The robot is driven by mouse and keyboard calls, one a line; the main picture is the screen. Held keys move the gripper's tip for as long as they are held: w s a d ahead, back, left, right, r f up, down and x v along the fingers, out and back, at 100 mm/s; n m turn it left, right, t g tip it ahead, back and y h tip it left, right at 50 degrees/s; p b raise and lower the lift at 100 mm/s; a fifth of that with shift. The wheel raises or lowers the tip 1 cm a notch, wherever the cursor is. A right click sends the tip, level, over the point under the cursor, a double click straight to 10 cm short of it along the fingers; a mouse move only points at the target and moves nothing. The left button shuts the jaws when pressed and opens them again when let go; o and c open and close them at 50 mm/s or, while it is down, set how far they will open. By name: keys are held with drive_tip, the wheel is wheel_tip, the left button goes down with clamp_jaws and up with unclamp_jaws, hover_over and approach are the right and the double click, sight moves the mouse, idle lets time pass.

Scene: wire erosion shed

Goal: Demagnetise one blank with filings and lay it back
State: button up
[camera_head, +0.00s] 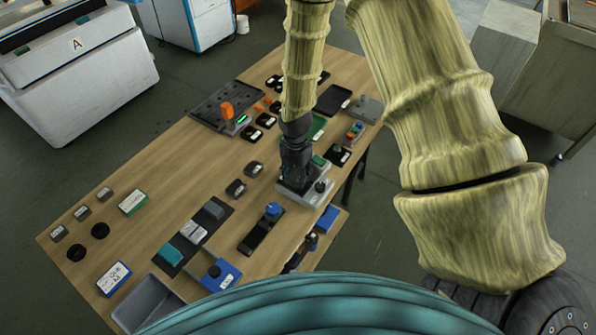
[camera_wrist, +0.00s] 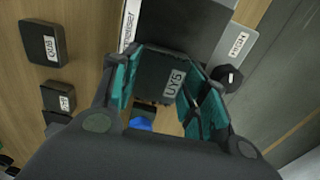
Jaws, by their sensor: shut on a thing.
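My gripper (camera_wrist: 166,68) has teal pads shut on a dark labelled blank (camera_wrist: 158,84); the label seems to read "UYS". In the head view, my gripper (camera_head: 296,172) is low over a grey unit (camera_head: 319,199) at the table's right side. In the wrist view, this unit (camera_wrist: 236,50) shows a black knob and a "HIGH" label, just beyond the blank. I cannot tell whether the blank touches the unit. Two other dark labelled blanks, one (camera_head: 254,168) behind the other (camera_head: 236,188), lie left of the unit. Filings are too small to make out.
A black strip with a blue knob (camera_head: 273,209) lies in front of the unit. A dark tray (camera_head: 209,104) with an orange item stands at the back left. A grey bin (camera_head: 148,304) is at the front edge. The table's middle (camera_head: 190,165) is clear.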

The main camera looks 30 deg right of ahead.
sight(291, 182)
drive_tip(key=shift+s+a, duration=0.15)
drive_tip(key=shift+a, duration=0.1)
idle(0.3)
drive_tip(key=shift+s+a, duration=0.3)
drive_tip(key=shift+a, duration=0.25)
drive_tip(key=shift+s+a, duration=0.3)
drive_tip(key=shift+a, duration=0.2)
drive_tip(key=shift+r, duration=0.1)
drive_tip(key=shift+r+p, duration=2.9)
drive_tip(key=shift+r, duration=0.8)
